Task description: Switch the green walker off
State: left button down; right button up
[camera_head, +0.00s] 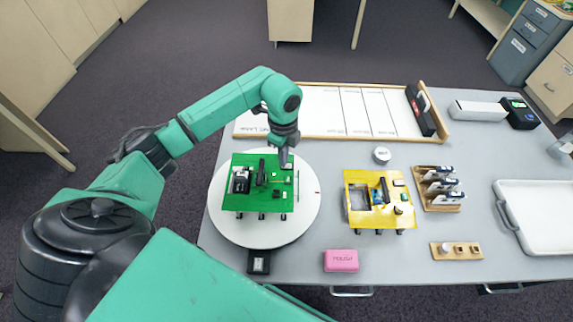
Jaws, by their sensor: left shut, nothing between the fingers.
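The green walker (250,203) stands on a round white turntable (238,234) at the left of the table. It is a green board with black parts and short legs below. My left gripper (284,163) is shut and empty, pointing down over the walker's back right part. I cannot tell whether its tip touches the board. The walker's switch is too small to make out. My right gripper is not in view.
A yellow walker (376,217) stands to the right. A pink block (341,261) and a small black box (258,262) lie at the front edge. A wood-framed whiteboard (322,110) lies at the back, with a rack (437,201) and a white tray (540,251) at right.

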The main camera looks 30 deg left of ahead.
pick_arm(q)
jog(key=shift+f+b, duration=0.3)
jog(key=shift+f, duration=0.2)
notch_tip(320, 180, up, 7)
jog(key=p, duration=0.5)
jog(key=shift+r+p, duration=0.1)
jog(key=shift+p, duration=0.25)
